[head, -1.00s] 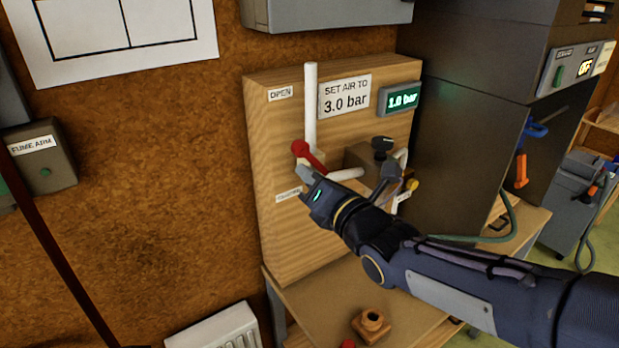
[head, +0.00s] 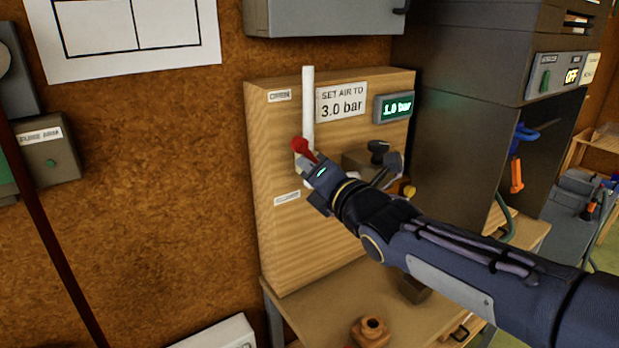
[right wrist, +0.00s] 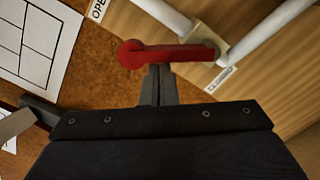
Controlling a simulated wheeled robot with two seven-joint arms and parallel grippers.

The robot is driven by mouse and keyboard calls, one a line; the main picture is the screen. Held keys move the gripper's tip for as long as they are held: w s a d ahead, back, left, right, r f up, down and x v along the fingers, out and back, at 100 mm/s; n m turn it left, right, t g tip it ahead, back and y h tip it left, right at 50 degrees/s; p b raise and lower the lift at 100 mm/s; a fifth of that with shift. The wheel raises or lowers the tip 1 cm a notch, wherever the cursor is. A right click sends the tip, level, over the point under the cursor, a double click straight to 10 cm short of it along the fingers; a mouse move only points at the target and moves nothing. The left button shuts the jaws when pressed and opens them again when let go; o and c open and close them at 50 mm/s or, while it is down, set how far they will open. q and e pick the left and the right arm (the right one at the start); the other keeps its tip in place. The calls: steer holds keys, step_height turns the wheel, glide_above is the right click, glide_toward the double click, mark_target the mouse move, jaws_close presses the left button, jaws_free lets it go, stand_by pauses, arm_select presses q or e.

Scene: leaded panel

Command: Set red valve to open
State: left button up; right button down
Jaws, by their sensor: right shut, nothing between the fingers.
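The red valve handle (head: 305,149) sits on white piping on a wooden board, partly hidden by my right gripper in the head view. In the right wrist view the red handle (right wrist: 168,55) lies across the picture, its round knob at the left and its other end by the pipe fitting. My right gripper (right wrist: 158,70) is shut and empty, its fingertips at the handle's near edge; whether they touch it I cannot tell. An OPEN label (head: 279,96) is above the handle and a CLOSED label (head: 287,198) below. My left gripper is not in view.
A sign (head: 342,102) reads "SET AIR TO 3.0 bar" and a display (head: 394,107) reads 1.0 bar. A black knob (head: 379,148) is right of my gripper. A brown fitting (head: 371,331) stands on the bench below.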

steer(key=shift+w+d+r+m+b, duration=0.2)
steer(key=shift+m+b, duration=0.2)
steer(key=shift+m, duration=0.15)
steer(key=shift+w+d+r+m+b, duration=0.1)
steer(key=shift+d+r+m+b, duration=0.1)
steer(key=shift+m+b, duration=0.3)
steer(key=shift+w+d+r+m, duration=0.1)
steer(key=shift+d+r+m, duration=0.1)
steer(key=shift+m, duration=0.4)
steer(key=shift+w+d+r+m, duration=0.1)
steer(key=shift+d+r+m, duration=0.1)
steer(key=shift+m, duration=0.35)
